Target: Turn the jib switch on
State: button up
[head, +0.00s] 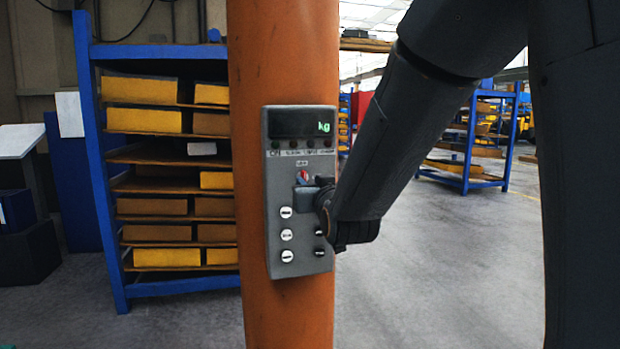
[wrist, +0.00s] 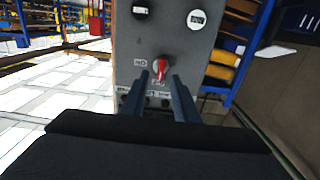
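The jib switch is a small red knob (head: 304,173) on the grey control panel (head: 285,190), which is fixed to an orange column. In the wrist view the panel appears turned over, and the red knob (wrist: 160,65) sits near the middle, with small white labels beside it. My gripper (head: 307,188) is close in front of the panel at the knob. In the wrist view my gripper's two fingers (wrist: 161,77) reach toward the knob, one on each side, with a gap between them. Contact with the knob cannot be told. The gripper partly hides the knob in the head view.
The panel has a display reading "kg" (head: 324,127), white buttons (head: 286,235) and dark buttons beside them. The orange column (head: 285,50) rises through the view. A blue rack (head: 93,150) with yellow blocks stands behind on the left.

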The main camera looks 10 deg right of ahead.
aim_at(305, 178)
jog(key=shift+w+a+p, duration=0.1)
jog(key=shift+w+p, duration=0.3)
jog(key=shift+w, duration=1.75)
